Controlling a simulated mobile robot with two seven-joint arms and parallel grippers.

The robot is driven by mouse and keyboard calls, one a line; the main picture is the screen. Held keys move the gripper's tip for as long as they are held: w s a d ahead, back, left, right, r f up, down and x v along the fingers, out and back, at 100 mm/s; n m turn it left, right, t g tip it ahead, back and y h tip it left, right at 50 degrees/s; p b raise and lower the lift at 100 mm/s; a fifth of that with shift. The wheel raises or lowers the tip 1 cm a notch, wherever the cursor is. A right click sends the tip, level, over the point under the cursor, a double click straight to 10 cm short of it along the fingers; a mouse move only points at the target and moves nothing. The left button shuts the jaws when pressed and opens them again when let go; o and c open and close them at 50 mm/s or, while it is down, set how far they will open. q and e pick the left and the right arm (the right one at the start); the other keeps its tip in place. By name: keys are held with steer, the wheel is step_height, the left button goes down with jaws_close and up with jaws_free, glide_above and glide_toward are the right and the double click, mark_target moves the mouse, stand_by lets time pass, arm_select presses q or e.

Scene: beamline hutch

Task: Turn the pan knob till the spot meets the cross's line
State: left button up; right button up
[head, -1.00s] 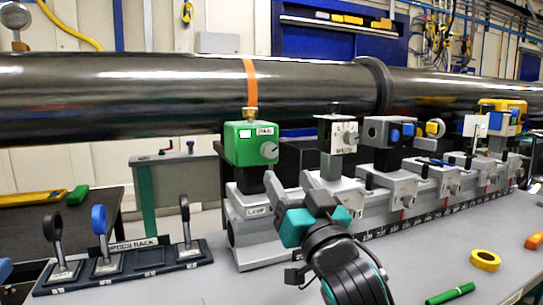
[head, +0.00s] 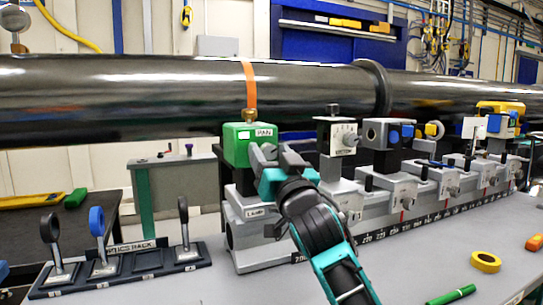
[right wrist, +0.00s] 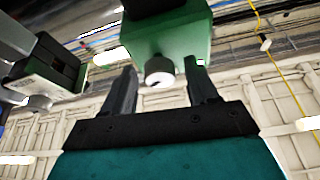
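The green box (head: 235,148) labelled PAN stands on a grey mount at the near end of the rail. Its pan knob (right wrist: 159,71) is a grey cylinder with a dark mark, seen in the right wrist view. My right gripper (head: 272,153) is in front of the box and hides the knob in the head view. In the right wrist view its fingers (right wrist: 160,75) are open, one on each side of the knob, with a gap on both sides. A small white card (head: 474,127) stands far along the rail; I cannot make out a spot or cross. My left gripper is out of view.
Other mounts, including a dial box (head: 343,138), line the rail to the right. A black pipe (head: 140,95) runs behind above them. An optics rack (head: 150,262) lies at front left. Yellow tape (head: 485,262) and a green pen (head: 452,295) lie on the bench.

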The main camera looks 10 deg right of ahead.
steer(key=c, duration=1)
steer(key=shift+a+r+m+h+p, duration=0.15)
steer(key=shift+m+h+p, duration=0.55)
steer(key=shift+m, duration=0.5)
steer(key=shift+m+h+p, duration=0.6)
steer(key=shift+m+h, duration=0.3)
steer(key=shift+m, duration=0.6)
steer(key=o, duration=1.1)
steer(key=shift+c, duration=0.2)
steer(key=shift+s+f, duration=0.1)
steer(key=shift+f, duration=0.15)
